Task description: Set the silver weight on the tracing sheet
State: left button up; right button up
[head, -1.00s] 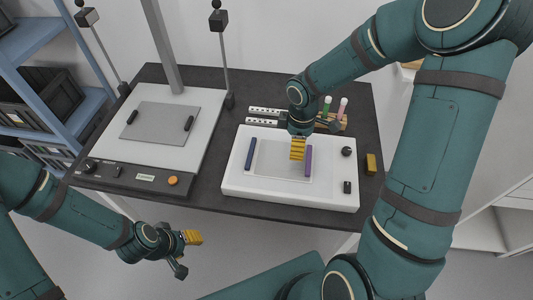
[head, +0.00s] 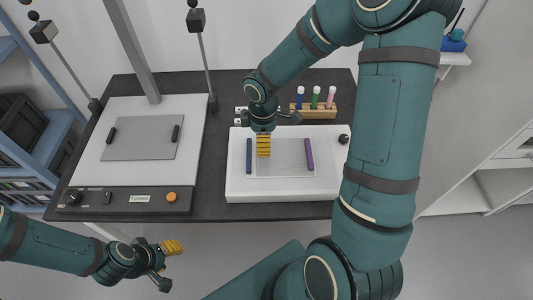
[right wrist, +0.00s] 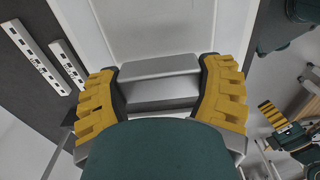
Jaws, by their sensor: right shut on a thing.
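The silver weight (right wrist: 160,90) is a grey metal block between the yellow fingers of my right gripper (right wrist: 164,98) in the right wrist view. My right gripper (head: 263,146) is shut on it; in the head view the fingers hide the weight. The gripper is over the left part of the tracing sheet (head: 285,157), a pale square on the white light box, close to the blue bar. I cannot tell whether the weight touches the sheet. My left gripper (head: 173,247) hangs empty in front of the table; its finger opening is unclear.
A blue bar (head: 249,156) and a purple bar (head: 309,154) lie at the sheet's sides on the light box (head: 240,185). Behind stands a wooden rack (head: 316,112) with coloured vials. Pale scale strips (right wrist: 40,58) lie beside the box. A panelled device (head: 140,145) stands left.

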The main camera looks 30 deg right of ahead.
jog(key=shift+f+b, duration=0.8)
jog(key=shift+f, duration=2.25)
jog(key=shift+f, duration=0.15)
jog(key=o, duration=1.2)
jog(key=shift+o, duration=0.2)
jog(key=shift+r, duration=0.3)
notch_tip(320, 180, up, 12)
jog(key=p, duration=0.3)
jog(key=shift+f, duration=0.1)
